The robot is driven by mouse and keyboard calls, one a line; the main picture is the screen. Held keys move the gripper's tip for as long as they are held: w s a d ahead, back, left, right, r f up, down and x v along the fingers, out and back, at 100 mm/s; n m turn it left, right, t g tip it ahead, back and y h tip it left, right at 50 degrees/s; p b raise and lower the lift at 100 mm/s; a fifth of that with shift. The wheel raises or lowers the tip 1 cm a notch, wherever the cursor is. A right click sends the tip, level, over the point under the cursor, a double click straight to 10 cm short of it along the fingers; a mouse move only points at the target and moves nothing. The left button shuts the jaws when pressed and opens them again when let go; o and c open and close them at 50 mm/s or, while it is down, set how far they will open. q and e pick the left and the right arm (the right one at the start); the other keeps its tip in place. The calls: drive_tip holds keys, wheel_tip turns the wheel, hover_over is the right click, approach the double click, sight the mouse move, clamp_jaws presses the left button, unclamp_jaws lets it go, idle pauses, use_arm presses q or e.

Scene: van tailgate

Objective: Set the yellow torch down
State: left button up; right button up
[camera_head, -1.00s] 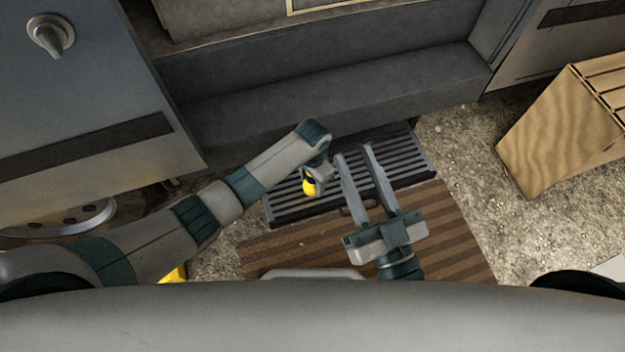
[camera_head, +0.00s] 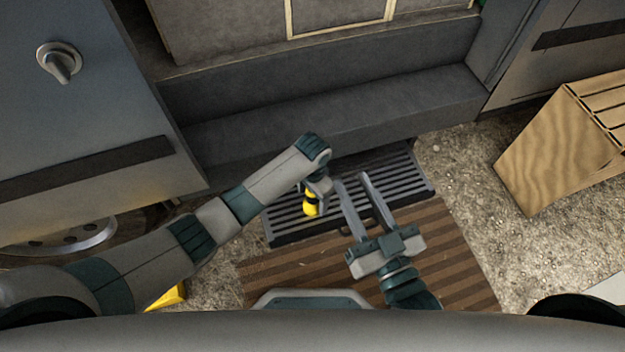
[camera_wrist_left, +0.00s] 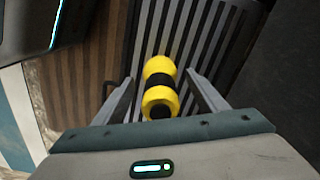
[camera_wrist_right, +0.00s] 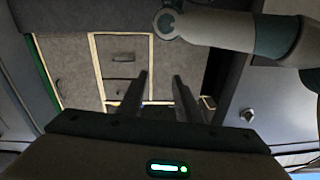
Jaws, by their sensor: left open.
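The yellow torch (camera_head: 310,203), with a black middle band, is at the dark slatted step (camera_head: 400,188) in the head view. I cannot tell for sure whether it stands upright. My left gripper (camera_head: 313,207) is directly over it. In the left wrist view the torch (camera_wrist_left: 160,84) lies between the spread fingers of my left gripper (camera_wrist_left: 160,84), with gaps on both sides. My right gripper (camera_head: 351,180) is open and empty, to the right of the torch. Its parted fingers also show in the right wrist view (camera_wrist_right: 160,78).
A brown striped mat (camera_head: 455,255) lies in front of the step. The grey van sill (camera_head: 340,112) rises behind it. A wooden crate (camera_head: 545,150) stands at the right on gravel. A yellow object (camera_head: 168,297) shows partly at lower left.

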use_arm(q)
wheel_tip(320, 180, up, 8)
drive_tip(key=shift+f+p, duration=0.15)
drive_tip(key=shift+p, duration=0.95)
drive_tip(key=shift+r, duration=0.75)
use_arm(e)
wheel_tip(320, 180, down, 9)
drive_tip(key=s+d+g+h, duration=0.2)
drive_tip(key=g, duration=0.3)
drive_tip(key=shift+d+f+g, duration=0.15)
drive_tip(key=shift+d+g, duration=0.15)
drive_tip(key=shift+g, duration=0.1)
drive_tip(key=shift+s, duration=0.1)
drive_tip(key=shift+s+r, duration=0.25)
drive_tip(key=shift+s, duration=0.1)
drive_tip(key=shift+w, duration=0.1)
drive_tip(key=shift+c, duration=0.7)
